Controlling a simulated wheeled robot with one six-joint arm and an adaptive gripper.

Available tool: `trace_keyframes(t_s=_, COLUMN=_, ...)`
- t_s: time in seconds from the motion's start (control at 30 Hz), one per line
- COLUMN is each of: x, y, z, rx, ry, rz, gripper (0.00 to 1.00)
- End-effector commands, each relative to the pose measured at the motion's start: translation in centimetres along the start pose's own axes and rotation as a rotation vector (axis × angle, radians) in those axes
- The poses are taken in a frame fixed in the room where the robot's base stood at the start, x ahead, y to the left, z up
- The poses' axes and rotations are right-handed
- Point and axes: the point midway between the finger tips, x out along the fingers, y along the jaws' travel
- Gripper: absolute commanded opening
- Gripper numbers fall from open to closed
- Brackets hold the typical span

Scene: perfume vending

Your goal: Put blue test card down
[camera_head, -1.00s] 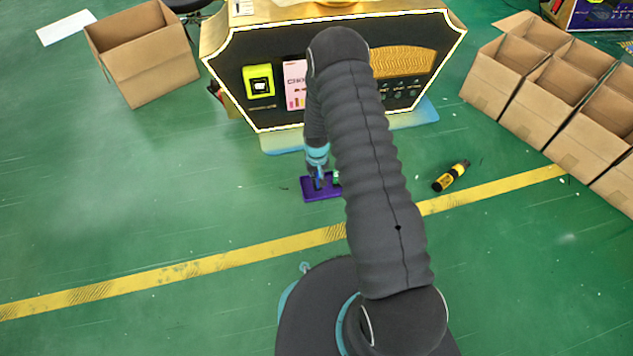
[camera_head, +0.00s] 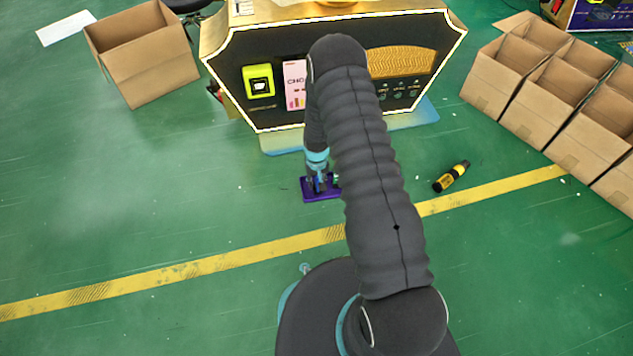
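My gripper (camera_head: 320,183) hangs below my arm in front of the vending machine, pointing down at a purple flat piece (camera_head: 310,194). A small blue sliver, perhaps the blue test card (camera_head: 318,185), shows between or beside the fingers. It is too small to tell whether the fingers are closed on it. My arm hides the right part of the purple piece and much of the gripper.
The black and gold vending machine (camera_head: 240,85) stands behind the gripper on a blue base (camera_head: 420,114). A black and yellow bottle (camera_head: 452,176) lies on the floor to the right. Open cardboard boxes stand left (camera_head: 150,75) and right (camera_head: 500,85).

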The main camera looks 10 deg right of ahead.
Motion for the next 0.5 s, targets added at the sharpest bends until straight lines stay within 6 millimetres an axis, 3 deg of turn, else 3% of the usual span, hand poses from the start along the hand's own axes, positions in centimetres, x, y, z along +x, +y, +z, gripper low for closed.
trace_keyframes(t_s=0.17, x=-2.1, y=0.0, z=-0.1, rx=0.0, ry=0.002, rz=0.0, gripper=0.32)
trace_keyframes(t_s=0.5, x=-8.9, y=0.0, z=-0.1, rx=0.0, ry=0.002, rz=0.0, gripper=0.32)
